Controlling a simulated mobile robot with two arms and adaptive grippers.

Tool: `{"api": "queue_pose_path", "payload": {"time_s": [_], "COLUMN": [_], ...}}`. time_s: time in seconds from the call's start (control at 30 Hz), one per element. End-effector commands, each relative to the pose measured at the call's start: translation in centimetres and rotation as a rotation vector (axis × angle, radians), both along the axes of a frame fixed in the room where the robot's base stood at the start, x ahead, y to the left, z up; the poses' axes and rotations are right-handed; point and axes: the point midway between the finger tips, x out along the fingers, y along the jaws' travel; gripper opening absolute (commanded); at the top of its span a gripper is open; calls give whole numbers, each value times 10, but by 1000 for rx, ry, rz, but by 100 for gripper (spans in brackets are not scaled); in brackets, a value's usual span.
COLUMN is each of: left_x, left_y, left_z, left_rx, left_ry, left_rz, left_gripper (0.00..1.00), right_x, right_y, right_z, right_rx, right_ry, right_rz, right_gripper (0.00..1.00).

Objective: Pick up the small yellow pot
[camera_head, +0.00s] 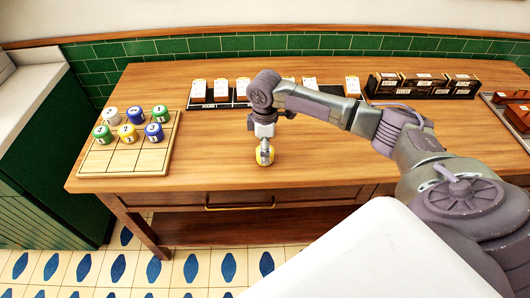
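A small yellow pot (269,158) is at the front middle of the wooden table, apart from the board. My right gripper (265,151) points straight down at it, with its fingers in front of and over the pot and partly hiding it. At this size I cannot tell whether the fingers are closed on the pot or whether the pot is touching the table. Another yellow-sided pot (128,134) stands on the gridded wooden board (97,162) at the left. My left gripper is not in view.
Several white, green and blue pots stand on the board beside that yellow one. A row of cards on small blocks (221,88) lines the back. Dark boxes (423,83) and a tray with brown blocks (518,114) are at the right. The table between board and gripper is clear.

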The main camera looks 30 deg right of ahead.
Motion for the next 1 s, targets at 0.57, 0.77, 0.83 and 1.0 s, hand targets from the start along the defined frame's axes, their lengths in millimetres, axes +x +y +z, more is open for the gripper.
{"api": "queue_pose_path", "payload": {"time_s": [0.57,0.77,0.83,1.0], "left_x": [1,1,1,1], "left_y": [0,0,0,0], "left_z": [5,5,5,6], "left_rx": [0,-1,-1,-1], "left_ry": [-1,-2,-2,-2], "left_rz": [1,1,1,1], "left_gripper": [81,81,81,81], "right_x": [0,0,0,0], "right_y": [0,0,0,0], "right_z": [-22,-21,-21,-21], "right_rx": [-1,-1,-1,0], "right_ry": [-2,-1,-1,-2], "right_rz": [1,1,1,0], "right_gripper": [62,29,17,16]}}
